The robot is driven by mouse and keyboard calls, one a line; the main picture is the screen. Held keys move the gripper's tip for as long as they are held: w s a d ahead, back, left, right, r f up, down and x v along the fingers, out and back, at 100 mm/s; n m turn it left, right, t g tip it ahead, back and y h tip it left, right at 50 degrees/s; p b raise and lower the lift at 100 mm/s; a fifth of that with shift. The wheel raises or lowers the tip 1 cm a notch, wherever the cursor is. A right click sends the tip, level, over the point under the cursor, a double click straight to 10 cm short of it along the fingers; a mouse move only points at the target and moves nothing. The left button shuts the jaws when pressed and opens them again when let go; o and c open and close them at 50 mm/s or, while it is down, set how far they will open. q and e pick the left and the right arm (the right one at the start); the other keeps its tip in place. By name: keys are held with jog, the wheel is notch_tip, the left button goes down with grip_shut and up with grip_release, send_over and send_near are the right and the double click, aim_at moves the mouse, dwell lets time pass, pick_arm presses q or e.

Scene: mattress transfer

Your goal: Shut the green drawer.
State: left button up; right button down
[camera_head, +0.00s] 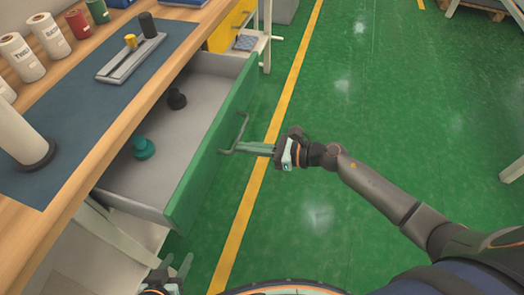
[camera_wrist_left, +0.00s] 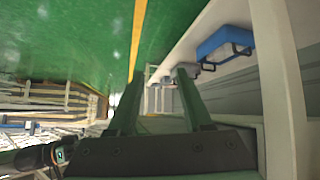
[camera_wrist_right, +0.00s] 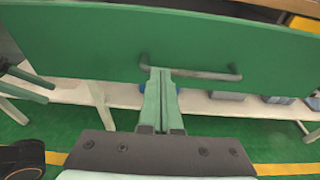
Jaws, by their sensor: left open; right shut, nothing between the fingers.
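My left gripper (camera_head: 180,267) is open and low near the bottom edge, below the drawer's near corner.
The bench top (camera_head: 105,75) carries several labelled spools, a white cylinder (camera_head: 20,140) and a grey tool on a dark mat. A yellow drawer unit (camera_head: 232,25) stands beyond. A blue bin (camera_wrist_left: 222,45) sits on a low shelf.

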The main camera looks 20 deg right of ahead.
aim_at(221, 140)
jog(key=x, duration=0.3)
jog(key=r+b+x, duration=0.1)
jog(key=x, duration=0.2)
jog(key=r+x, duration=0.1)
jog(key=x, duration=0.2)
jog(key=shift+w+a, duration=0.35)
jog(key=b+x, duration=0.1)
jog(key=x, duration=0.1)
jog(key=r+b+x, duration=0.1)
jog(key=x, duration=0.5)
jog(key=shift+w+a+r+b, duration=0.1)
jog(key=shift+r+b, duration=0.15)
jog(key=shift+b, duration=0.15)
jog(key=shift+w+a, duration=0.4)
jog(key=shift+a, duration=0.1)
jog(key=shift+a+r, duration=0.15)
jog(key=shift+r, duration=0.15)
jog(key=shift+r, duration=0.15)
jog(key=shift+w, duration=0.1)
